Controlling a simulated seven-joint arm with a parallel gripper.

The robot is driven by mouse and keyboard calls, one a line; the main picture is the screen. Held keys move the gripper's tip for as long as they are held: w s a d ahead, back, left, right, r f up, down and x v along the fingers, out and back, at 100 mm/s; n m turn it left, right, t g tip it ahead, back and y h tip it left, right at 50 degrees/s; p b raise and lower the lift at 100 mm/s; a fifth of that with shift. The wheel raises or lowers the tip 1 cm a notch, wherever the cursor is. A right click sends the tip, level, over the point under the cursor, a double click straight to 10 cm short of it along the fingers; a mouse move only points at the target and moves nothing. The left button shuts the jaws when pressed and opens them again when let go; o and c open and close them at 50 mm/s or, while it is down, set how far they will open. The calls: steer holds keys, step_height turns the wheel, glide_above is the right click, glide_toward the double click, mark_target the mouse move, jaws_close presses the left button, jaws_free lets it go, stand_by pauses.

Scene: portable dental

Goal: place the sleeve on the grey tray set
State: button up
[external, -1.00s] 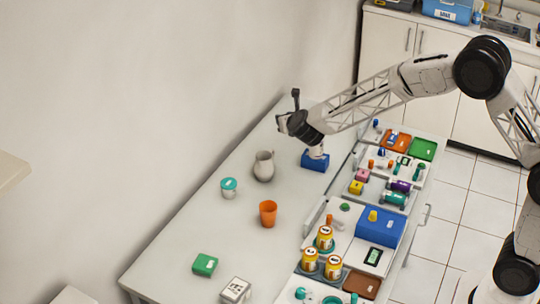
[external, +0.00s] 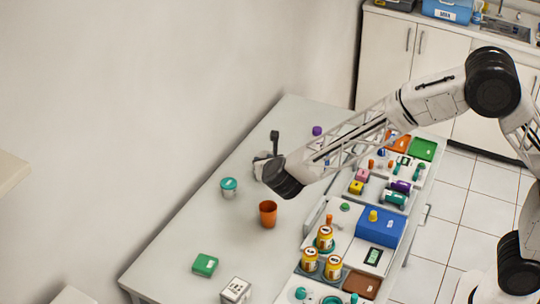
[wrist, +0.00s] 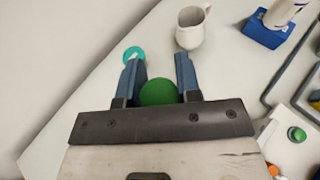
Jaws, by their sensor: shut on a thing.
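In the wrist view my gripper (wrist: 157,64) has its two fingers on either side of a round green thing (wrist: 158,92), shut on it. Only its round green face shows, so I cannot tell its full shape or whether it is the sleeve. In the external view my dark wrist (external: 283,178) is over the left part of the table, by the pitcher, and hides the fingers and the held thing. The pale grey trays (external: 375,188) lie along the table's right side, to the right of my wrist, holding several small coloured items.
A grey pitcher (wrist: 192,27) and a teal-lidded jar (wrist: 133,53) stand ahead of my fingers. An orange cup (external: 268,213) stands just below my wrist in the external view.

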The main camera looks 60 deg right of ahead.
steer(key=s+a+f+m+g+h, duration=0.1)
steer(key=s+a, duration=1)
steer(key=a, duration=0.3)
steer(key=s+a+f+m, duration=0.1)
steer(key=s+a, duration=1.1)
steer(key=a, duration=0.2)
step_height(320, 180, down, 5)
steer(key=shift+w+d+r, duration=0.1)
steer(key=shift+w, duration=0.05)
glide_above(234, 284)
steer(key=shift+f, duration=0.8)
steer(key=shift+f, duration=1.75)
